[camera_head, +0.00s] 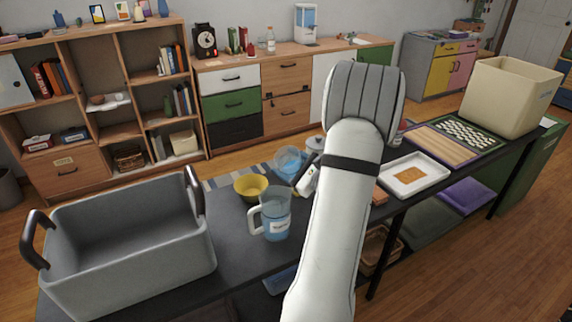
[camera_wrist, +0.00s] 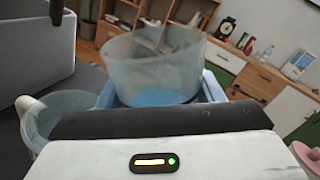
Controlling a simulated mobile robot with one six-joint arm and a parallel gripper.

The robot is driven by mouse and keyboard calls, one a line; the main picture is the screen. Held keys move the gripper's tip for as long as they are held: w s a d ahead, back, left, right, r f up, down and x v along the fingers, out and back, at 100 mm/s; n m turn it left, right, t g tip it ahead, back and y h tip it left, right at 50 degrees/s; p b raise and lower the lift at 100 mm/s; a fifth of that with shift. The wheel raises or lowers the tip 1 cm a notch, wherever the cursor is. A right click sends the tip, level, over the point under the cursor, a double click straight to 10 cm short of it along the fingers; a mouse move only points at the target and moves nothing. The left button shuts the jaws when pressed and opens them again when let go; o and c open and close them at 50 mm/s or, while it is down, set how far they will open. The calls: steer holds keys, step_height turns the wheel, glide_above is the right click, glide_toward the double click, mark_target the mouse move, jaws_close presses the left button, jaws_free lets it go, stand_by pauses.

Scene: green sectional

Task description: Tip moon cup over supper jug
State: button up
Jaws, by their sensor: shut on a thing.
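My gripper (camera_wrist: 160,96) is shut on a clear, bluish cup (camera_wrist: 152,62), with a blue finger on each side of it. Something blue shows low inside the cup. In the head view the cup (camera_head: 289,160) is held beyond the jug, near the yellow bowl, and looks roughly upright. The clear jug (camera_head: 275,218) has a pale handle on its left, a white label too small to read and bluish contents. It stands on the dark table; its rim (camera_wrist: 58,108) also shows at the lower left of the wrist view. My arm hides part of the table.
A yellow bowl (camera_head: 250,187) stands just behind the jug. A large grey bin (camera_head: 130,255) with dark handles fills the table's left end. A white tray (camera_head: 414,177), a patterned board (camera_head: 455,137) and a cream box (camera_head: 511,95) lie to the right.

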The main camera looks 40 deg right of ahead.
mark_target(277, 155)
steer(key=shift+d+f+b, duration=0.1)
steer(key=shift+f+b, duration=0.45)
steer(key=shift+f, duration=0.2)
steer(key=n+b, duration=0.2)
steer(key=f+n+b, duration=0.1)
steer(key=shift+d, duration=0.25)
steer(key=n, duration=0.1)
steer(key=r+n+b, duration=0.1)
steer(key=n, duration=0.1)
steer(key=shift+a+r+n, duration=0.1)
steer(key=shift+r+n, duration=0.6)
steer(key=shift+n, duration=0.5)
steer(key=shift+a+n+b, duration=0.1)
steer(key=shift+n+b, duration=0.35)
steer(key=shift+n, duration=0.05)
steer(key=b, duration=0.1)
steer(key=n+b, duration=0.1)
steer(key=b, duration=0.1)
steer(key=shift+a+r, duration=0.15)
steer(key=shift+r, duration=0.2)
steer(key=n+b, duration=0.1)
steer(key=b, duration=0.2)
steer(key=r+n+b, duration=0.1)
steer(key=n+b, duration=0.1)
steer(key=shift+s+a+b, duration=0.1)
steer(key=shift+a+b, duration=0.25)
steer(key=shift+b, duration=0.05)
